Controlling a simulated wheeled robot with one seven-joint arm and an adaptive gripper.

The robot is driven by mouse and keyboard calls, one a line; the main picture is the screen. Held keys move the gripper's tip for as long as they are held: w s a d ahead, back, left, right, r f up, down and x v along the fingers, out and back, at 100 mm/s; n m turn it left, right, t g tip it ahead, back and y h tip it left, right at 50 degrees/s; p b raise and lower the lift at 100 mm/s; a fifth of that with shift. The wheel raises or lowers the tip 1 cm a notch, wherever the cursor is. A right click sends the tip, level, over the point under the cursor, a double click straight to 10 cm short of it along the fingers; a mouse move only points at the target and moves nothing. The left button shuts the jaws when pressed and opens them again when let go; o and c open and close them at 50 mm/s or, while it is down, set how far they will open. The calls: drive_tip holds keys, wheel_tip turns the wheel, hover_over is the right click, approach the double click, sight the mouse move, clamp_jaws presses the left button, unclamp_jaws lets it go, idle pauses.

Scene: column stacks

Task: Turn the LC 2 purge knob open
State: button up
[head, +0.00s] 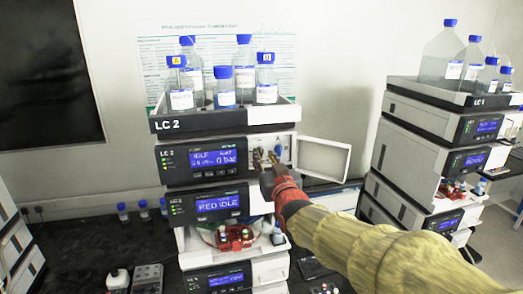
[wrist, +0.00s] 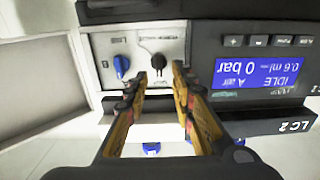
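The LC 2 stack (head: 167,125) stands in the middle of the head view. Its pump module has an open side panel with a black knob (wrist: 158,61) and a blue knob (wrist: 122,67), seen upside down in the wrist view. The labels are too small to read, so I cannot tell which is the purge knob. The blue knob also shows in the head view (head: 278,150). My gripper (head: 264,158) is in front of this panel. In the wrist view its fingers (wrist: 158,76) are apart, with the black knob between and just beyond the tips; contact is not visible.
A white door (head: 322,157) stands swung open right of the panel. The pump display (head: 214,158) reads IDLE, 0 bar. Bottles with blue caps (head: 222,90) stand in the top tray. The LC 1 stack (head: 420,150) is at the right. Small bottles (head: 123,212) stand on the dark bench.

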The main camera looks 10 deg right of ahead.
sight(261, 152)
drive_tip(key=shift+w+p, duration=0.35)
drive_tip(key=shift+w, duration=1.6)
drive_tip(key=shift+d, duration=0.1)
drive_tip(key=c, duration=0.3)
clamp_jaws()
